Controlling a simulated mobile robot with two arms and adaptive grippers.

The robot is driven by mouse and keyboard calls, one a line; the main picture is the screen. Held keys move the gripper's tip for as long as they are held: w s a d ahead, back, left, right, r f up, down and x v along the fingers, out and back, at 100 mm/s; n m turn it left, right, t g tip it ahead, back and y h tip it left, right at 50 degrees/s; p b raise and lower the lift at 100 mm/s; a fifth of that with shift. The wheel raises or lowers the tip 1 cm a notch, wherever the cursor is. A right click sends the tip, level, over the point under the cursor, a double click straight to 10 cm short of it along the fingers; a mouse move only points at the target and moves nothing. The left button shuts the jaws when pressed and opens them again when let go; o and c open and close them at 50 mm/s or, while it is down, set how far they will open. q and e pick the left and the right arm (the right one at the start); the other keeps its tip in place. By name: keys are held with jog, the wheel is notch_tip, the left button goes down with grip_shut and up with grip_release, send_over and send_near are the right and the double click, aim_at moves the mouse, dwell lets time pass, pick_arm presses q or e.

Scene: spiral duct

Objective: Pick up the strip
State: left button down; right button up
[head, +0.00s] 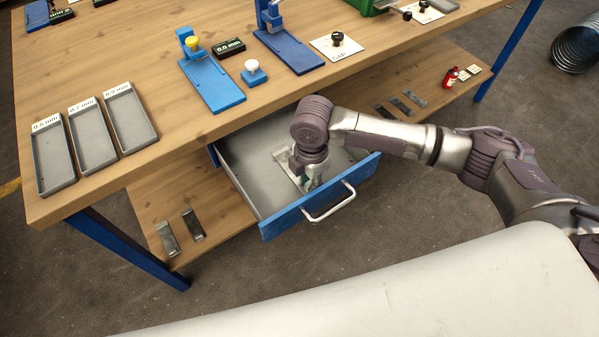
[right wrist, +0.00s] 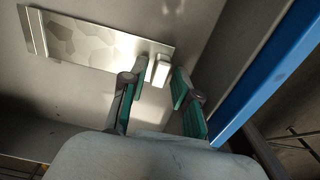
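The strip (right wrist: 100,45) is a flat, shiny galvanized metal piece lying on the drawer floor. In the right wrist view it runs from the upper left to a small raised end (right wrist: 160,70). In the head view part of it shows in the open drawer (head: 284,160), beside my gripper. My right gripper (head: 308,182) reaches down into the drawer. In the right wrist view its green-padded fingers (right wrist: 161,76) are apart, with the strip's raised end between the tips; I see gaps and cannot tell if either finger touches. My left gripper is not in view.
The drawer (head: 245,170) is pulled out, with a blue front and a metal handle (head: 330,203). The wooden tabletop (head: 150,60) overhangs its back. Grey trays (head: 90,138), blue stands (head: 212,82) and small metal pieces (head: 168,238) on the lower shelf lie around it.

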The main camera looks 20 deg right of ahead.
grip_shut()
notch_tip(320, 180, up, 17)
jog(key=p, duration=0.9)
jog(key=shift+p, duration=0.35)
jog(key=shift+r, duration=0.1)
